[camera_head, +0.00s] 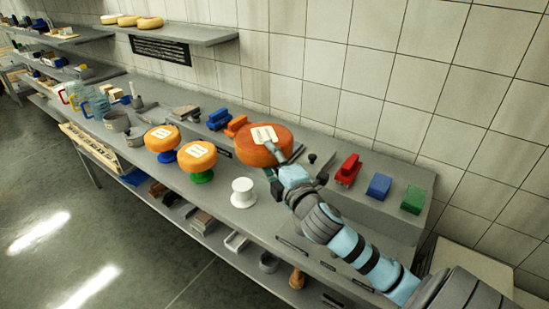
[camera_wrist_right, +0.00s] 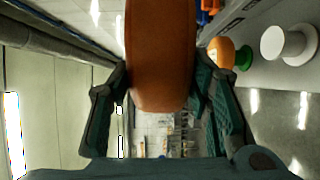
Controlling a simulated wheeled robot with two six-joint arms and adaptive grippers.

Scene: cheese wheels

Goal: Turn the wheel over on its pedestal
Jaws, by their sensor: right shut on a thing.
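My right gripper (camera_head: 277,168) is shut on a large orange cheese wheel (camera_head: 248,151) with a white label facing up. In the right wrist view the wheel (camera_wrist_right: 160,55) sits between the two fingers of the gripper (camera_wrist_right: 160,88). The wheel is in the air above the counter, behind and right of an empty white pedestal (camera_head: 243,194). That pedestal (camera_wrist_right: 289,46) also shows at the upper right of the right wrist view. The underside of the wheel is hidden in the head view. My left gripper is not in view.
Two smaller labelled wheels stand left of the white pedestal, one (camera_head: 160,145) on a blue stand, one (camera_head: 197,164) on a green stand. Along the raised ledge are blue (camera_head: 219,117), red (camera_head: 347,167) and green (camera_head: 413,201) items. A tiled wall (camera_head: 390,90) closes the back.

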